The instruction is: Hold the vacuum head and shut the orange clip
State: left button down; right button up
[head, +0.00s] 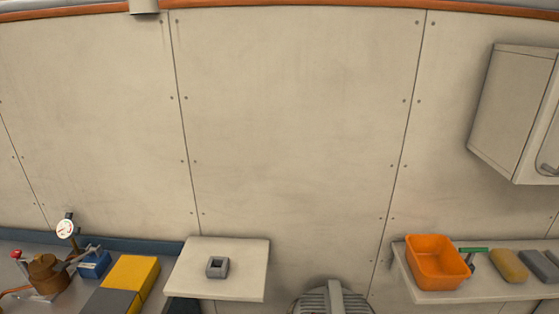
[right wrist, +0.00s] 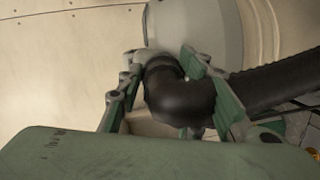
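In the right wrist view, my right gripper (right wrist: 163,82) has its two green-and-grey fingers on either side of a black pipe elbow (right wrist: 178,98). The elbow sits against a rounded grey body (right wrist: 195,28), which looks like the vacuum head. Both fingers come very close to the elbow, but I cannot tell whether they press on it. A small grey ribbed thing with an upright bar (head: 335,299), perhaps the vacuum's top, shows at the bottom of the head view. I cannot make out the orange clip. My left gripper is in neither view.
A black ribbed hose (right wrist: 275,86) runs right of the right gripper. In the head view, an orange bin (head: 437,262) stands on the right shelf, a grey block (head: 218,267) lies on a white shelf (head: 240,288), and a cabinet (head: 510,110) hangs upper right. The middle wall is bare.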

jog(key=o, duration=0.4)
jog(key=shift+o, duration=0.2)
